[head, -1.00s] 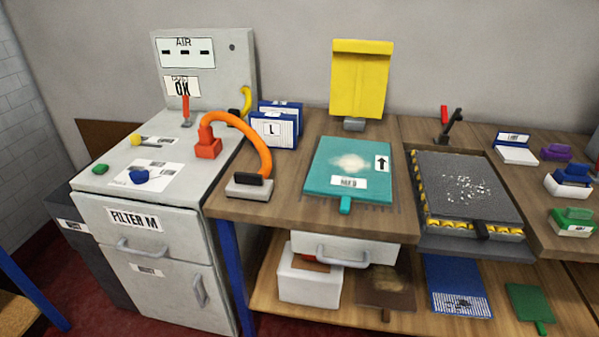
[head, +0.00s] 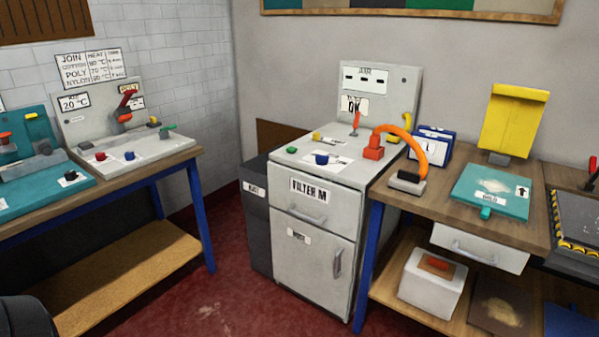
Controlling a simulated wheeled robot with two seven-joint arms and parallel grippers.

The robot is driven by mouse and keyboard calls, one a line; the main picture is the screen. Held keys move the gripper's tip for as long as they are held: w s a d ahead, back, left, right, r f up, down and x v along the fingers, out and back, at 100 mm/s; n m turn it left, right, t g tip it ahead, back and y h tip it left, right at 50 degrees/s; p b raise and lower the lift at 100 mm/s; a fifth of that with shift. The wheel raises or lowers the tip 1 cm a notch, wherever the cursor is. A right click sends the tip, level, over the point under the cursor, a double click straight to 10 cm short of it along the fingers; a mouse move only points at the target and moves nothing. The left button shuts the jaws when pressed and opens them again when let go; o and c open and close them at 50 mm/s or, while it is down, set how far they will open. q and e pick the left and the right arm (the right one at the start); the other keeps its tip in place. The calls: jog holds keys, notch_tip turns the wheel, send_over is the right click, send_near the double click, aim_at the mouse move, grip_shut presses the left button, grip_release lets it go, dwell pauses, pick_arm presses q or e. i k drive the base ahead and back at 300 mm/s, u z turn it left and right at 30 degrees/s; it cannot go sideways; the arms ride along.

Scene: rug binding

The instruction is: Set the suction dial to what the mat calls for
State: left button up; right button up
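The grey suction cabinet (head: 318,230) stands at the centre, labelled FILTER M. Its top carries a blue knob (head: 321,158) on a white scale plate, a green button (head: 291,150), a yellow knob (head: 316,136) and a red lever (head: 355,122). I cannot tell which is the suction dial, nor read the scale. Its back panel (head: 407,88) reads AIR and OK. The teal mat (head: 503,181) lies on the wooden bench at the right, with a pale dusty patch, an arrow label and a small label too blurred to read. Neither gripper shows.
An orange hose (head: 418,142) arches from the cabinet to the bench. A dark bin (head: 256,212) stands left of the cabinet. A second bench (head: 180,166) with a heat-press station (head: 128,152) is at the left. Red floor (head: 215,300) between the benches is clear.

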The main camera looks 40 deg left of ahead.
aim_at(320, 160)
jog(key=u, duration=1.25)
jog(key=i, duration=1.25)
jog(key=z, duration=0.25)
